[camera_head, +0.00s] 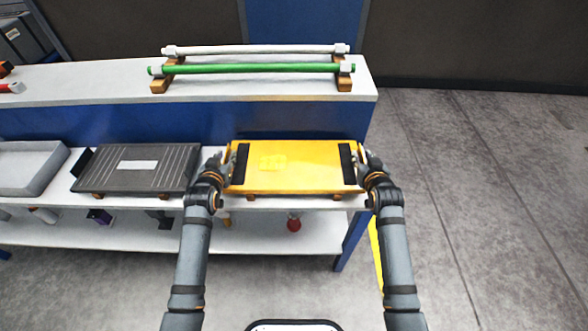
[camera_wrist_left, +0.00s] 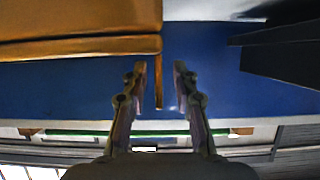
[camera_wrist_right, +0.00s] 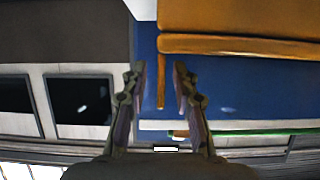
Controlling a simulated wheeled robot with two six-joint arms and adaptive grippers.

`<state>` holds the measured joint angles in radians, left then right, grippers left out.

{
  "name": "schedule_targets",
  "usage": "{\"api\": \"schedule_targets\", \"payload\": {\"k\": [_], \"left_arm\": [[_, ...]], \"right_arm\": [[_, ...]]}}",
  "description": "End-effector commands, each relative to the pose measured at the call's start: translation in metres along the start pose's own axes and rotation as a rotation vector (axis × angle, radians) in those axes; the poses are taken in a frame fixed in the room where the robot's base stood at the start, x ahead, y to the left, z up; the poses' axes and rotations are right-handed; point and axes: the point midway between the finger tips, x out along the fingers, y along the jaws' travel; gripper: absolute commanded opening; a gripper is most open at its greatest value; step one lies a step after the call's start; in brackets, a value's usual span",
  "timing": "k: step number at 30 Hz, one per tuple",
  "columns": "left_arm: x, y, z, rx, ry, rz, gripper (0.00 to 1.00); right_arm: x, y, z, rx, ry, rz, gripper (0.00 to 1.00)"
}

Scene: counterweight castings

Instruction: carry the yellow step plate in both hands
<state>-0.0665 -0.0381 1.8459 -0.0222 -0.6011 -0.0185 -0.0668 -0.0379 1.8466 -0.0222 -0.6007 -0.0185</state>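The yellow step plate (camera_head: 300,175) lies flat on wooden blocks at the right end of the bench, with a black strip near each end. My left gripper (camera_head: 222,160) is at its left end and my right gripper (camera_head: 366,163) at its right end. In the left wrist view the plate (camera_wrist_left: 80,47) fills the upper left; a thin edge of it hangs between the open fingers (camera_wrist_left: 160,80), with gaps on both sides. In the right wrist view the plate (camera_wrist_right: 240,45) is at the upper right; a thin edge also stands between the open fingers (camera_wrist_right: 162,80), apart from both.
A dark ribbed plate (camera_head: 120,170) lies left of my left gripper, with a grey tray (camera_head: 28,172) beyond. Behind, green (camera_head: 250,69) and white (camera_head: 250,50) bars rest on a raised shelf (camera_head: 110,90). A lower shelf (camera_head: 262,238) holds small items. Floor (camera_head: 480,180) at the right is clear.

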Motion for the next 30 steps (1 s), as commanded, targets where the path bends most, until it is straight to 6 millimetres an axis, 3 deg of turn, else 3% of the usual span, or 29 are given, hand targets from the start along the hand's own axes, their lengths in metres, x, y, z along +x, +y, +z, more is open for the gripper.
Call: {"api": "schedule_targets", "payload": {"k": [8,21,25,30], "left_arm": [[-0.005,0.0,0.001,-0.001,-0.001,0.0,0.28],[-0.1,0.0,0.001,-0.001,-0.002,0.0,0.28],[-0.115,0.0,0.001,-0.001,-0.001,0.0,0.28],[-0.12,0.0,0.0,0.0,-0.001,0.0,0.28]], "right_arm": [[0.0,0.0,0.0,0.001,0.0,0.0,0.28],[0.0,0.0,0.0,0.001,0.0,0.0,0.28],[0.0,0.0,0.0,0.001,0.0,0.0,0.28],[0.0,0.0,0.0,0.001,0.0,0.0,0.28]]}}
